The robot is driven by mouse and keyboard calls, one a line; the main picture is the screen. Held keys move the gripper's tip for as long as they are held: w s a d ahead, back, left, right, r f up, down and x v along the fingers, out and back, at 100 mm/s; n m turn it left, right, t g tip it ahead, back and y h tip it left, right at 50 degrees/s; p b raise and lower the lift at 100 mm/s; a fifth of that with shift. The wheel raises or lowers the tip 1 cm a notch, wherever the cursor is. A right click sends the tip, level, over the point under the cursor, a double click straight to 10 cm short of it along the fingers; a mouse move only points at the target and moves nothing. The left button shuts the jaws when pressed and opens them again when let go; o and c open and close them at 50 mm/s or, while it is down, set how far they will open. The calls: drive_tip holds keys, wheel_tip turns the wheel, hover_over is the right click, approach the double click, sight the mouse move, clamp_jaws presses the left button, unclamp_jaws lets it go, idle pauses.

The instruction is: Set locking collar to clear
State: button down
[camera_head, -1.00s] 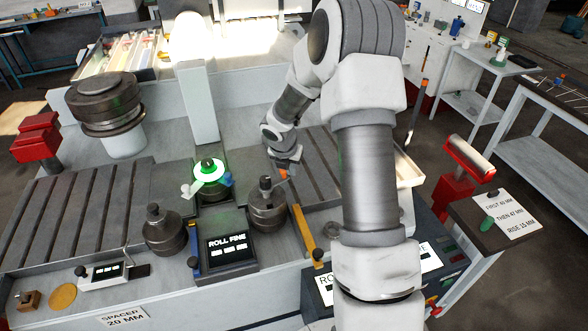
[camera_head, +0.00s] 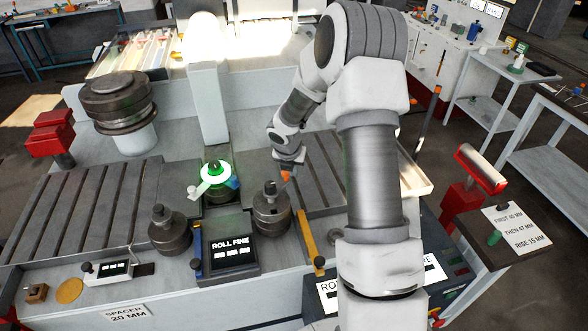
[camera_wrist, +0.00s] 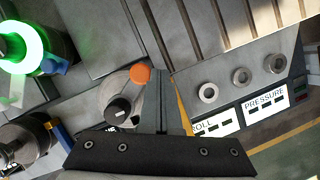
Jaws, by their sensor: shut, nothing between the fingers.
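The right roller (camera_head: 271,214) stands on the machine bed with a dark knob on top; the wrist view shows it as a pale disc with a black knob (camera_wrist: 119,109). An orange ball (camera_head: 286,175) sits by its upper right edge and also shows in the wrist view (camera_wrist: 140,74). I cannot tell for sure which part is the locking collar. A green-lit ring (camera_head: 214,172) with white and blue tabs surrounds the middle spindle. My gripper (camera_head: 288,168) is shut and empty, close beside the orange ball; whether it touches is unclear. The wrist view shows its fingers (camera_wrist: 165,100) right of the ball.
The left roller (camera_head: 169,230) and the ROLL FINE panel (camera_head: 233,257) stand near the front edge. A yellow bar (camera_head: 308,228) lies right of the right roller. The slotted plate (camera_head: 325,190) behind is clear. A red roller stand (camera_head: 478,180) is at the right.

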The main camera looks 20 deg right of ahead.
drive_tip(key=shift+w+n, duration=0.45)
drive_tip(key=shift+n, duration=0.35)
drive_tip(key=shift+w+a+y, duration=0.1)
drive_tip(key=shift+w+y, duration=0.05)
drive_tip(key=shift+y, duration=0.15)
idle(0.6)
